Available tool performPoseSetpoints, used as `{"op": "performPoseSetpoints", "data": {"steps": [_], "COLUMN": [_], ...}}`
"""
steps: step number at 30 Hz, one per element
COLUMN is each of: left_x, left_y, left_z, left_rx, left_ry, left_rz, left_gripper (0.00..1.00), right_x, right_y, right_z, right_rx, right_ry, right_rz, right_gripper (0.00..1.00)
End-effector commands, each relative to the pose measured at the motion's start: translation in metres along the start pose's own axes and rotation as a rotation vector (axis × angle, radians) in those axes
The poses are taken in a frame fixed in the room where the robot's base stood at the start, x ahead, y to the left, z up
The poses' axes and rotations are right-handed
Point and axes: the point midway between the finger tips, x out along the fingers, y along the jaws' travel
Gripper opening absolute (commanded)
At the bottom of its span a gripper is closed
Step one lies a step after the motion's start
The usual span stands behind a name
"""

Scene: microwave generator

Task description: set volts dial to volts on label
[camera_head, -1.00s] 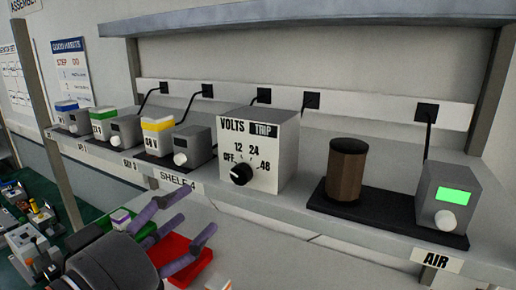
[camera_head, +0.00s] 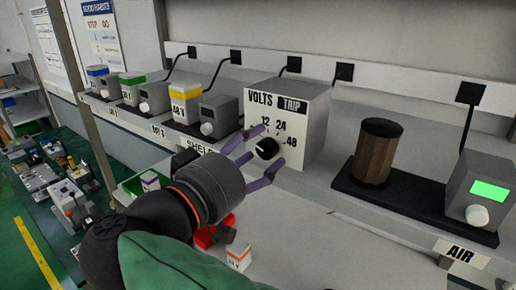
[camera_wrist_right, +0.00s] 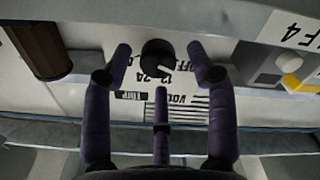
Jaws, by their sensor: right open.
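The white volts box (camera_head: 312,115) on the shelf has a black round dial (camera_head: 266,148) on its front, with marks 12, 24 and .48 around it and a TRIP panel above. The dial (camera_wrist_right: 158,54) sits between the fingertips (camera_wrist_right: 160,50) in the wrist view, with no clear contact. A small white and orange box (camera_head: 238,256) with unclear lettering lies below my gripper. My left gripper is not in view.
A brown cylinder (camera_head: 376,152) and a grey unit with a green screen (camera_head: 483,190) stand on a black base at right. Grey units and green, yellow and blue-topped boxes line the shelf at left.

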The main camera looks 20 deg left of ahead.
Motion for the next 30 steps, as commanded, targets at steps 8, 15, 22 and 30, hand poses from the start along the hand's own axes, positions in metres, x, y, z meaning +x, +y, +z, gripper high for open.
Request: {"op": "performPoseSetpoints", "data": {"steps": [8,15,22,30], "left_x": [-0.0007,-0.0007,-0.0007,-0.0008], "left_y": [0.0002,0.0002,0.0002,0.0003], "left_z": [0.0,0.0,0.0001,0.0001], "left_rx": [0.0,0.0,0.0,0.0], "left_ry": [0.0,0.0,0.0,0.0], "left_rz": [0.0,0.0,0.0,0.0], "left_gripper": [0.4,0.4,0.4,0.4], "right_x": [0.0056,0.0053,0.0052,0.0053], "right_y": [-0.0004,-0.0004,-0.0001,0.0007], "right_z": [0.0004,0.0004,-0.0003,-0.001], "right_rx": [0.0,-0.001,0.002,0.064], "right_ry": [0.0,0.0,0.001,0.003], "right_rz": [0.0,0.0,0.0,0.0], "right_gripper": [0.58,0.18,0.03,0.02]}}
